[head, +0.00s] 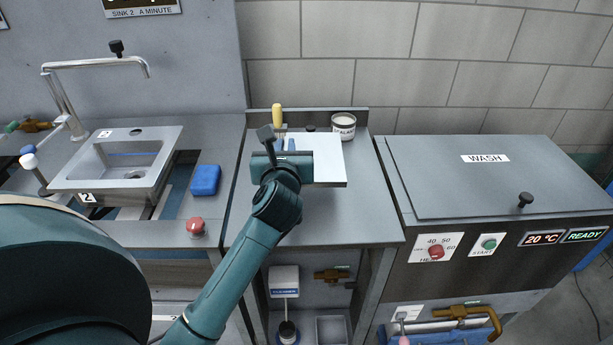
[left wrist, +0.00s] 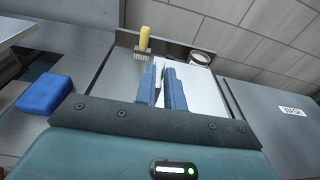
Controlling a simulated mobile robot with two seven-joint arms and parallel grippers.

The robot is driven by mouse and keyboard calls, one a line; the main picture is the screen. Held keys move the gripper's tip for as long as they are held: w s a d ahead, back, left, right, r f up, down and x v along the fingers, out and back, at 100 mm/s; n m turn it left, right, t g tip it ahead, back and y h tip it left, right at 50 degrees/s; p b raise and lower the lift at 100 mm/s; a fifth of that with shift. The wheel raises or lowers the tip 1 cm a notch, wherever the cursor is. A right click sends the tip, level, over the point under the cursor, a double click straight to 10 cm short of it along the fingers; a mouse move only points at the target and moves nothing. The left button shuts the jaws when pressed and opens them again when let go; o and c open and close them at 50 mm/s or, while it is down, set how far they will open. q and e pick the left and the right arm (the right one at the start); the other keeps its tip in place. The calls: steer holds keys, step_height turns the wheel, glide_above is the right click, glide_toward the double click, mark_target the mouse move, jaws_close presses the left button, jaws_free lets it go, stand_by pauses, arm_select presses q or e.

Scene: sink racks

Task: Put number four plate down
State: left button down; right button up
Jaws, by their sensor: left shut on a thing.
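My left gripper (head: 283,146) is over the middle counter, shut on a flat white plate (head: 328,160). The plate looks roughly level, with its grey front edge facing me; I cannot tell whether it touches the counter. In the left wrist view, the blue fingers of my left gripper (left wrist: 162,88) are close together, and the plate (left wrist: 203,92) spreads to their right. No number shows on the plate, and the gripper hides part of it. My right gripper is not in view.
A yellow-handled brush (head: 277,117) and a white tin (head: 343,126) stand at the counter's back. A sink unit (head: 165,178) and blue sponge (head: 205,180) are left. The wash machine lid (head: 450,180) is right. The counter's front (head: 320,225) is clear.

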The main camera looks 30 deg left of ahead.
arm_select(q)
steer(key=shift+w+a+y, duration=0.3)
steer(key=shift+w, duration=0.05)
step_height(320, 180, down, 4)
steer(key=shift+f+b, duration=0.25)
steer(key=shift+b, duration=0.2)
steer(key=shift+f, duration=0.75)
step_height(320, 180, down, 3)
steer(key=shift+f+b, duration=0.1)
steer(key=shift+b, duration=0.35)
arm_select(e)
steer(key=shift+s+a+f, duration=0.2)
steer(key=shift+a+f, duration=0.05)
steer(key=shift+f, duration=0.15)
arm_select(q)
steer(key=shift+f, duration=0.1)
